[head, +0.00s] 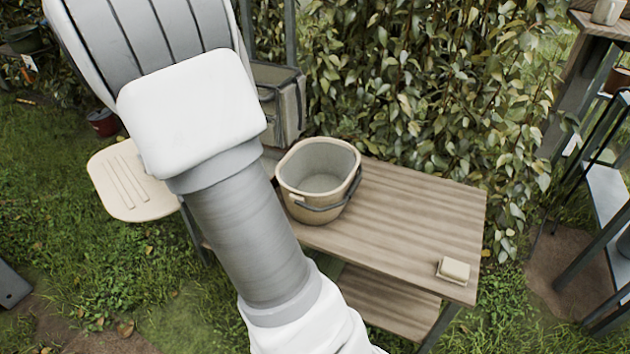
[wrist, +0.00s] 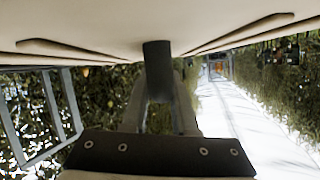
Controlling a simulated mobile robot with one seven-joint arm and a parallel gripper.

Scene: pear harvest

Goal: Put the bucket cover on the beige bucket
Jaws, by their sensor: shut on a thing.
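The beige bucket (head: 318,178) stands upright and open on the wooden table, its dark handle lowered against its side. Its inside looks empty. The beige bucket cover (head: 112,190) is held in the air left of the bucket, apart from it, with its grooved face showing and its right part hidden by my arm. In the wrist view the cover (wrist: 90,18) fills the top of the picture. My gripper (wrist: 158,62) is shut on the cover near its middle. In the head view my arm hides the gripper.
The wooden table (head: 415,215) has clear room right of the bucket. A small beige block (head: 453,270) lies near its front right corner. A grey-green bag (head: 283,100) is behind the bucket. A leafy hedge (head: 420,100) stands close behind the table, and a shelf (head: 605,185) is at far right.

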